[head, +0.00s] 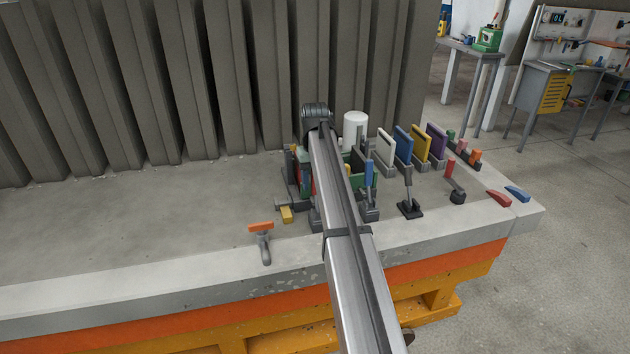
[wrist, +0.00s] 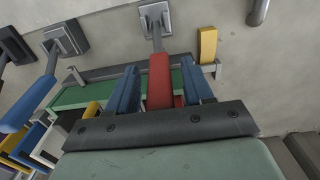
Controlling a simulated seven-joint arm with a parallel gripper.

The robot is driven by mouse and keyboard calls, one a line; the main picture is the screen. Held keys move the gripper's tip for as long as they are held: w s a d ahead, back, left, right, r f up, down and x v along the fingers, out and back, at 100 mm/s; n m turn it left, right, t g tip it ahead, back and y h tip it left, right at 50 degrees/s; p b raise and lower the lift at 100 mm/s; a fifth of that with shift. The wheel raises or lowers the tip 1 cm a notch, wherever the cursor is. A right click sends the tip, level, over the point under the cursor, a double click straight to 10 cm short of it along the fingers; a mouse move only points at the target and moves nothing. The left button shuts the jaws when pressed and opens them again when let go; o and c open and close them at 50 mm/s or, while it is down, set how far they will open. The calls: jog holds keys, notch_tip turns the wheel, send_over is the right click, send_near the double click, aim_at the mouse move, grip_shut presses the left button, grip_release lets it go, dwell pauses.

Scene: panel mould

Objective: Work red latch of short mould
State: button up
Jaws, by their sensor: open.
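The red latch (wrist: 159,78) of the mould stands on a grey base plate (wrist: 154,16) in the wrist view. My gripper (wrist: 160,88) is open, with one blue finger on each side of the red handle. Thin gaps seem to show between handle and fingers; I cannot tell whether either touches. The green mould (wrist: 84,96) lies behind and beside the fingers. In the head view the green mould (head: 357,160) is partly covered by my arm, which also hides my gripper.
A blue-handled latch (wrist: 28,104) stands left of the red one in the wrist view. A yellow block (wrist: 207,45) sits to the right. An orange-handled tool (head: 261,228) lies near the bench's front edge. Coloured panels (head: 403,143) stand right of the mould. The bench's left (head: 130,220) is clear.

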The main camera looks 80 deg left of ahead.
jog(key=shift+f, duration=0.1)
grip_shut()
dwell(0.5)
